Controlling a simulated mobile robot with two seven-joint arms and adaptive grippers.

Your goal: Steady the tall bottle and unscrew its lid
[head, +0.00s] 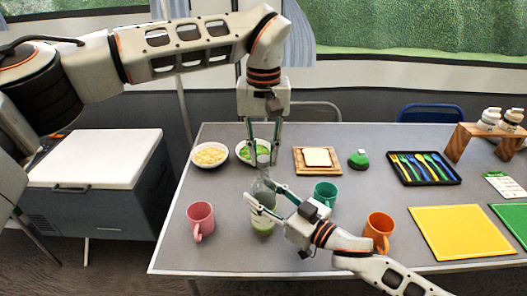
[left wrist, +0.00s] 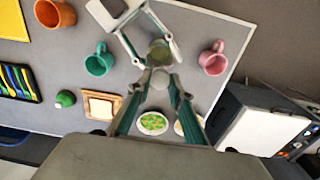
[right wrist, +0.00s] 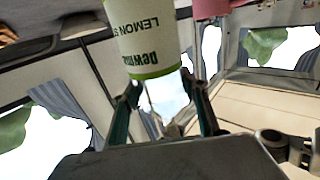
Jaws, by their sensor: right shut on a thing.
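The tall bottle (head: 262,228), clear above a white-and-green label, stands upright near the table's front left. My right gripper (head: 267,198) reaches in from the right and is shut around its body. The right wrist view shows the bottle's label (right wrist: 150,38) with the fingers at its edge. My left gripper (head: 262,162) points down over the bottle's top. In the left wrist view its fingers (left wrist: 159,86) are apart, with the pale lid (left wrist: 160,78) between their tips. I see no clear contact on the lid. The fingers partly hide the bottle's neck in the head view.
A pink mug (head: 200,220) stands left of the bottle; a teal mug (head: 325,194) and an orange mug (head: 379,230) stand right. Two bowls, including a white bowl (head: 210,154), and a bread board (head: 317,160) lie behind. The cutlery tray (head: 424,168) is further right.

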